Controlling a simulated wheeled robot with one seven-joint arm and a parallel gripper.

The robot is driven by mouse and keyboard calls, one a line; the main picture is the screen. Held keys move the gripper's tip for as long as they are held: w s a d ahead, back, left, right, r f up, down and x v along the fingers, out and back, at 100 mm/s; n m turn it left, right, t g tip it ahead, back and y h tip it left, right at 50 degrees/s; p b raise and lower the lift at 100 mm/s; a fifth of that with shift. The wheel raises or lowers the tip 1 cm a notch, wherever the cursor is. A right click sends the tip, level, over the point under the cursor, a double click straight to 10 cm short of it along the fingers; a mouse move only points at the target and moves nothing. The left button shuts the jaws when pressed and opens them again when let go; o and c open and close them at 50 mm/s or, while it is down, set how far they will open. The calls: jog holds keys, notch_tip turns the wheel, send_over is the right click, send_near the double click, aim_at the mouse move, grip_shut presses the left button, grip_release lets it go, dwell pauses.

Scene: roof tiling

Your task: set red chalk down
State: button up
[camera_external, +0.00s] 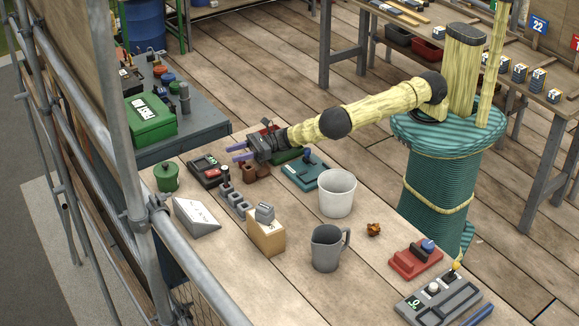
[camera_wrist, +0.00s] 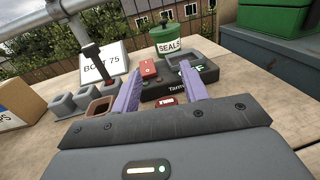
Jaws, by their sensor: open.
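My gripper (camera_external: 236,153) is open above the left part of the wooden table, its two purple fingers apart. In the wrist view my gripper (camera_wrist: 160,72) has a clear gap between the fingers and holds nothing. No piece can be told for certain as the red chalk. A small red block (camera_wrist: 148,67) shows beyond the gap, by the dark device (camera_wrist: 206,72). Another small red piece (camera_wrist: 166,101) with pale marks lies low between the fingers, partly hidden by my gripper's body.
A green pot (camera_external: 166,178) labelled SEALS, a white sloped sign (camera_external: 197,216) and a row of grey blocks (camera_external: 236,203) stand near. A cardboard box (camera_external: 266,234), white bucket (camera_external: 337,194) and grey mug (camera_external: 326,249) stand nearer. Scaffold poles (camera_external: 130,150) line the left edge.

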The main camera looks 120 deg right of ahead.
jog(key=shift+r+p, duration=0.35)
jog(key=shift+r, duration=0.15)
jog(key=s, duration=0.4)
jog(key=s+a+b, duration=0.1)
jog(key=s, duration=0.3)
jog(key=s+b, duration=0.1)
jog(key=s, duration=0.3)
jog(key=shift+a, duration=0.4)
jog(key=shift+w, duration=0.1)
